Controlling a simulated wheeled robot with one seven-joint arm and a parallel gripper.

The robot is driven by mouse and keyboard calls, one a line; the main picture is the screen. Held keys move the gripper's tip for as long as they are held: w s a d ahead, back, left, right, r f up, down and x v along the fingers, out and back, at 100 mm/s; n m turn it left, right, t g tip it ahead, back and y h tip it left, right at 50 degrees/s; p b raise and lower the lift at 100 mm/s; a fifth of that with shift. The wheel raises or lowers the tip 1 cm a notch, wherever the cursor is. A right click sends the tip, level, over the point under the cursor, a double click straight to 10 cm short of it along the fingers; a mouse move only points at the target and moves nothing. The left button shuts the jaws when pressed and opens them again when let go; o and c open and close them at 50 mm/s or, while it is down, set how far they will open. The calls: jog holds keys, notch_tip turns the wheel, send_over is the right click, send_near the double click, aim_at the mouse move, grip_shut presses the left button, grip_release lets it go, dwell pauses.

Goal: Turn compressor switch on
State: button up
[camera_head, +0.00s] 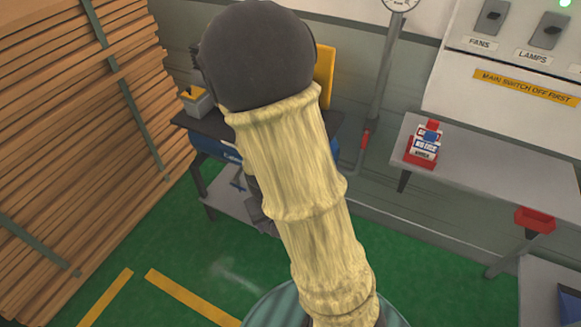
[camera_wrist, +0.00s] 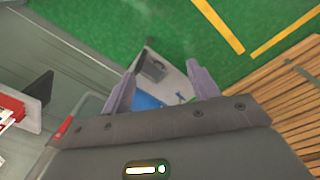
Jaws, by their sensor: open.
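A pale switch panel (camera_head: 452,95) is at the upper right of the head view. It carries a FANS switch (camera_head: 488,17), a LAMPS switch (camera_head: 549,30) and a yellow strip reading MAIN SWITCH OFF FIRST (camera_head: 525,86). A green light (camera_head: 565,3) glows at the top edge. No switch labelled compressor can be read, and the panel runs out of the picture. My gripper (camera_wrist: 163,64) is open in the wrist view, with nothing held between its fingers. In the head view my arm hides most of it. The gripper points down past a workbench, away from the panel.
Stacked planks (camera_head: 65,120) fill the left. A dark-topped workbench (camera_head: 187,124) stands behind my arm. A grey shelf (camera_head: 490,160) below the panel holds a red and white box (camera_head: 424,143). Green floor (camera_head: 215,270) is open at the front.

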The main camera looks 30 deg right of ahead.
jog(key=w+d+f+n+t+h+b, duration=0.1)
jog(key=w+d+f+h+b, duration=0.1)
jog(key=d+f+h+b, duration=0.5)
jog(key=w+d+f+n+h+b, duration=0.1)
jog(key=w+d+f+n+b, duration=0.3)
jog(key=f, duration=0.7)
jog(key=w+a+r+n+t+h+b, duration=0.2)
jog(key=w+a+r+t+h+b, duration=0.3)
jog(key=w+a+r+t+b, duration=0.3)
jog(key=shift+w+n+t, duration=0.25)
jog(key=shift+n+t, duration=0.15)
jog(key=shift+t, duration=0.3)
jog(key=shift+f, duration=0.1)
jog(key=x, duration=1.7)
jog(key=shift+d+r+p, duration=0.2)
jog(key=shift+p, duration=0.25)
jog(key=shift+c, duration=0.4)
jog(key=c, duration=0.9)
